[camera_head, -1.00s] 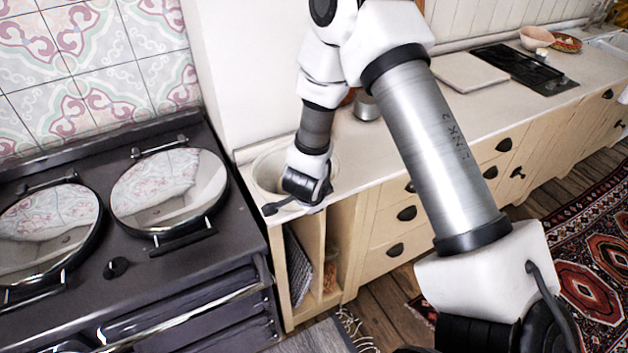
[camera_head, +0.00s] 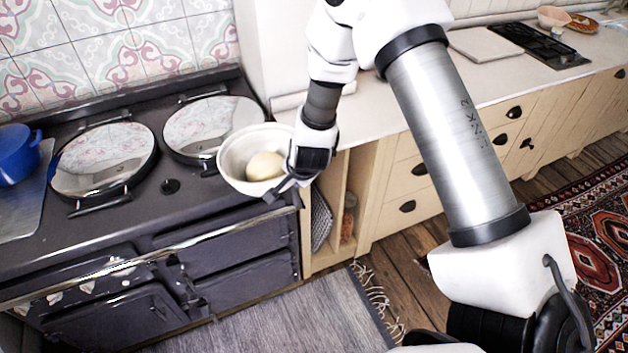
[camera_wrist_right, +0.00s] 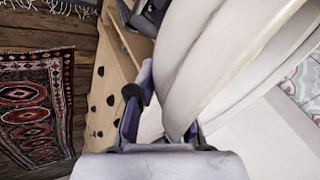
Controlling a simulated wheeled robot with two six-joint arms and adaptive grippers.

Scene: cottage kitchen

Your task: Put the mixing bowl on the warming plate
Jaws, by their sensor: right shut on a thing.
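The cream mixing bowl (camera_head: 232,165) holds a pale round lump, perhaps dough. My right gripper (camera_head: 291,184) is shut on the bowl's right rim and holds it over the right end of the dark range cooker, close to the right round lid. The bowl looks nearly level. In the wrist view the bowl's pale wall (camera_wrist_right: 225,60) fills much of the picture, beside my gripper (camera_wrist_right: 163,125). A flat grey metal plate (camera_head: 22,212), apparently the warming plate, lies at the cooker's left end, cut off by the picture's edge. My left gripper is not in view.
A blue pot (camera_head: 18,155) stands on the back part of the metal plate; the plate's front part is bare. Two round shiny lids, left (camera_head: 103,160) and right (camera_head: 208,125), lie closed between bowl and plate. A tiled wall (camera_head: 130,45) rises behind the cooker.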

